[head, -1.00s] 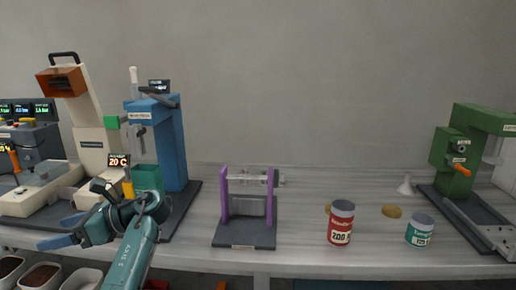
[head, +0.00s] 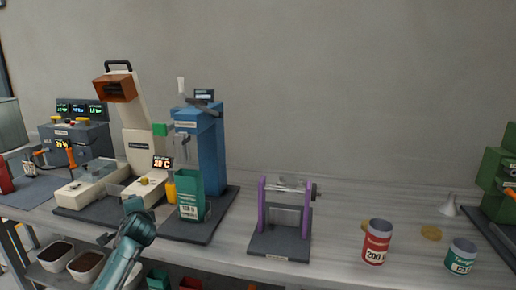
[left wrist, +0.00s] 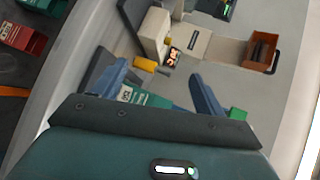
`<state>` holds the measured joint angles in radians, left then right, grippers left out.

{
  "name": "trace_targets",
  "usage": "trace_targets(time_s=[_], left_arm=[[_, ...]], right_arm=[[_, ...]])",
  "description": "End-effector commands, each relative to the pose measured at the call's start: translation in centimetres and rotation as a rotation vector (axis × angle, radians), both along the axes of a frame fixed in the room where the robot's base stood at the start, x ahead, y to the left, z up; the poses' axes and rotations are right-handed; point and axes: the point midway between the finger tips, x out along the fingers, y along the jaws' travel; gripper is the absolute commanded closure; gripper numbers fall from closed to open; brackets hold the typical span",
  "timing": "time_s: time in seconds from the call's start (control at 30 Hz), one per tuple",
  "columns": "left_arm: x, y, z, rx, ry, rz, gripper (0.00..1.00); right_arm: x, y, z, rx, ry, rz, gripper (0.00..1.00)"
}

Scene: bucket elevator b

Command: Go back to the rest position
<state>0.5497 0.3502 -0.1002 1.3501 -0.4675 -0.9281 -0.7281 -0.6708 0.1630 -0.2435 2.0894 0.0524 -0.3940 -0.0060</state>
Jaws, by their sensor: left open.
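In the left wrist view my left gripper (left wrist: 160,92) is open, its two blue fingers spread with nothing between them. In the head view my left arm comes up from the bottom left, in front of the bench edge; its fingers are hard to make out there. Beyond the fingers in the wrist view is a green container (left wrist: 146,97), which stands at the foot of the blue press (head: 206,150) in the head view. The cream bucket elevator (head: 137,130) with its orange-brown hopper (head: 115,89) stands to the left of the press. My right gripper is not in view.
On the bench are a purple-posted stand (head: 263,207), a red can (head: 376,243), a teal can (head: 460,256) and a green machine (head: 495,180). Below the front edge are bins (head: 55,257) of dark material. The bench surface between press and stand is clear.

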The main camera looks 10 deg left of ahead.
Motion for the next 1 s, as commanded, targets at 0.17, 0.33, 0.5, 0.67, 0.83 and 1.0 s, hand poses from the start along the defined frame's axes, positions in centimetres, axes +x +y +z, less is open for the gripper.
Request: trace_targets(time_s=[0.17,0.33,0.5,0.67,0.83,1.0], left_arm=[[3.3,-4.9,1.7,-0.496,-0.371,-0.132,0.28],[4.6,-8.3,4.4,-0.932,-0.627,-0.215,0.28],[2.1,-11.6,-0.1,-1.067,-0.603,-0.232,0.28],[-2.2,-15.0,-6.1,-1.104,-0.505,-0.231,0.28],[-9.6,-19.7,-13.2,-1.172,-0.371,-0.217,0.28],[-20.0,-24.7,-18.8,-1.271,-0.226,-0.177,0.28]], right_arm=[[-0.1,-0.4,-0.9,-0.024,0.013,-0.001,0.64],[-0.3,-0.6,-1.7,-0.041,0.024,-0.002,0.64],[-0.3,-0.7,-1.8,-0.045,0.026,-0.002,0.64],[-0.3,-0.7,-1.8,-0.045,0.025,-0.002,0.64],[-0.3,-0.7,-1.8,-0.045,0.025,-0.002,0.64],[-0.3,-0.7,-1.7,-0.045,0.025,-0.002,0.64]])
